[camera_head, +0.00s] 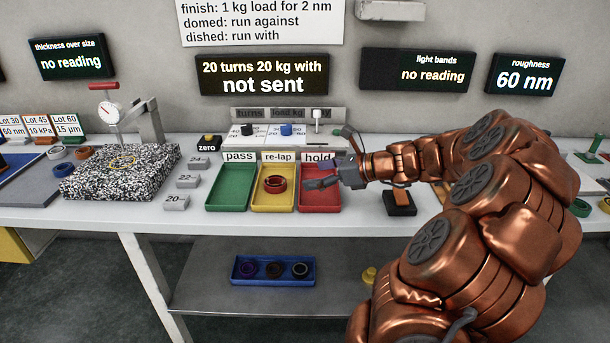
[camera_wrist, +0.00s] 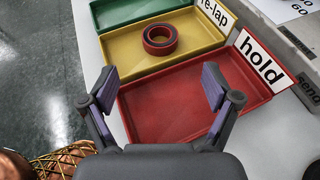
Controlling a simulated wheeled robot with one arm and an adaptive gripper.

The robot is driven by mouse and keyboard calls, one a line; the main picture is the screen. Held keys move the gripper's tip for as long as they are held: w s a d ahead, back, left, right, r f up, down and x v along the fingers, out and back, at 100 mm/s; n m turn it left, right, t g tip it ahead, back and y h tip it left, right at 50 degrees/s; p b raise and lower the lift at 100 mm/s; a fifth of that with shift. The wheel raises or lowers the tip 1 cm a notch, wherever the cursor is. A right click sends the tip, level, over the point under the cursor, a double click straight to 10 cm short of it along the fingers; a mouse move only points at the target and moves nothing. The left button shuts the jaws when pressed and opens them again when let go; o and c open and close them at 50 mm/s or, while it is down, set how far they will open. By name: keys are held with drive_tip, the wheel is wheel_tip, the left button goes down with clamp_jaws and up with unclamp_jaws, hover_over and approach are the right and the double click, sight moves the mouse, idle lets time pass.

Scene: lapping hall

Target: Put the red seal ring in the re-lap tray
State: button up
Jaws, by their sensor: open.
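The red seal ring (camera_head: 275,184) lies flat inside the yellow re-lap tray (camera_head: 274,208), near its middle. In the wrist view the ring (camera_wrist: 160,38) shows as red with a dark inner band, inside the yellow tray (camera_wrist: 120,51). My gripper (camera_head: 322,184) is over the red hold tray (camera_head: 320,207), to the right of the ring and apart from it. In the wrist view my gripper (camera_wrist: 160,85) is open, its two fingers spread over the empty red tray (camera_wrist: 180,105) with nothing between them.
The green pass tray (camera_head: 231,187) stands left of the re-lap tray and is empty. A speckled block (camera_head: 120,180) with a dial gauge (camera_head: 109,110) is farther left. Small grey weights (camera_head: 176,202) lie between. A blue tray (camera_head: 272,281) with rings sits on the lower shelf.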

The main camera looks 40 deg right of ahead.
drive_tip(key=shift+s+d+r, duration=0.1)
drive_tip(key=shift+s, duration=0.15)
drive_tip(key=a+n, duration=0.1)
drive_tip(key=a, duration=0.1)
drive_tip(key=a+n+g+y, duration=0.1)
drive_tip(key=a, duration=0.2)
drive_tip(key=a+n+g, duration=0.1)
drive_tip(key=a, duration=0.1)
drive_tip(key=shift+w+a+f+n+y, duration=0.2)
drive_tip(key=shift+w+a+n+y, duration=0.1)
drive_tip(key=shift+w+a, duration=0.1)
drive_tip(key=s+a+f+n+g, duration=0.2)
drive_tip(key=s+a+n+g, duration=0.3)
drive_tip(key=a, duration=0.5)
drive_tip(key=s+a+f+n+g, duration=0.25)
drive_tip(key=a+n, duration=0.45)
drive_tip(key=a, duration=0.4)
drive_tip(key=s+f+n+g+h, duration=0.2)
drive_tip(key=s+n+h, duration=0.1)
drive_tip(key=s+n, duration=0.4)
drive_tip(key=s+f+n+g+h, duration=0.2)
drive_tip(key=s+n, duration=0.6)
drive_tip(key=s, duration=0.5)
drive_tip(key=shift+s+a+g+h, duration=0.15)
drive_tip(key=shift+a+g+h, duration=0.4)
drive_tip(key=shift+h, duration=0.65)
drive_tip(key=shift+d+f, duration=0.1)
